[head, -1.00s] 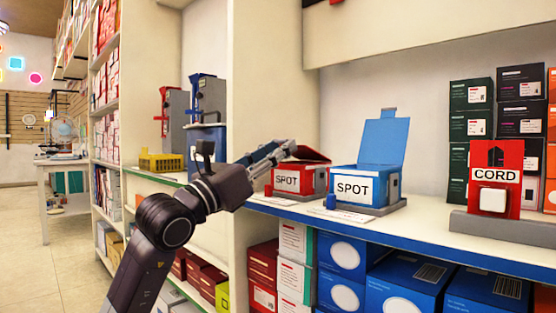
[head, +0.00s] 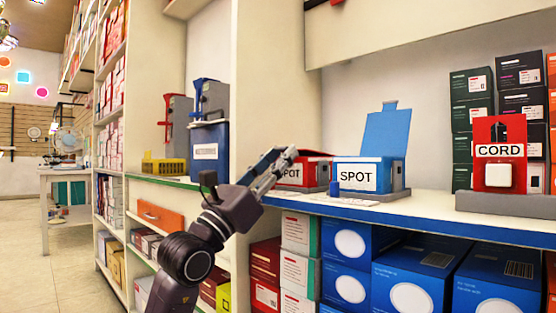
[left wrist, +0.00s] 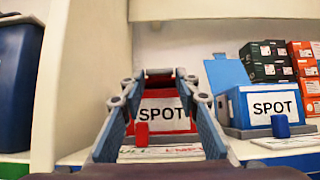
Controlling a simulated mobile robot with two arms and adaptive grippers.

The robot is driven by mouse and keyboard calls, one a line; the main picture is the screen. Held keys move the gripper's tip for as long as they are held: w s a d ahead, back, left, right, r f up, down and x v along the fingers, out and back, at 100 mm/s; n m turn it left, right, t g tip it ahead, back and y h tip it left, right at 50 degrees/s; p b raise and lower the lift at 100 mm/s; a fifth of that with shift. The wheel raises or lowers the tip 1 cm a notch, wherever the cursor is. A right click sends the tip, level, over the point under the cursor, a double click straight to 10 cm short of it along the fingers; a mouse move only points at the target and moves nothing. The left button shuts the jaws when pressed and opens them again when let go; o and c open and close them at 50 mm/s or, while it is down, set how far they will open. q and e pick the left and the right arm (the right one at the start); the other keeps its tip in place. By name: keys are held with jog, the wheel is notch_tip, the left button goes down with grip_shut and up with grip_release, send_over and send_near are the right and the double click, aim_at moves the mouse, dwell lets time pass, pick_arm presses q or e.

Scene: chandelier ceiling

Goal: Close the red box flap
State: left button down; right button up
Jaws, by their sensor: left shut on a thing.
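The red box (head: 291,176) labelled SPOT stands on the blue-edged shelf, partly hidden behind my left gripper in the head view. Its red flap (head: 316,153) lies low over the top, close to level. My left gripper (head: 285,155) reaches up to the box top from the left. In the left wrist view the red box (left wrist: 164,112) shows between the fingers of my left gripper (left wrist: 158,76), whose tips are at the flap's dark edge, shut on it. Whether the flap touches the box rim is hidden. My right gripper is not in view.
A blue SPOT box (head: 362,175) with its lid upright (head: 387,133) stands close on the right. A small blue knob (head: 334,188) is in front. A red CORD stand (head: 499,152) is farther right. A shelf divider (head: 262,90) rises left of the red box.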

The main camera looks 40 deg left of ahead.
pick_arm(q)
jog(key=c, duration=1.4)
grip_release()
jog(key=shift+c, duration=0.2)
jog(key=v, duration=1.2)
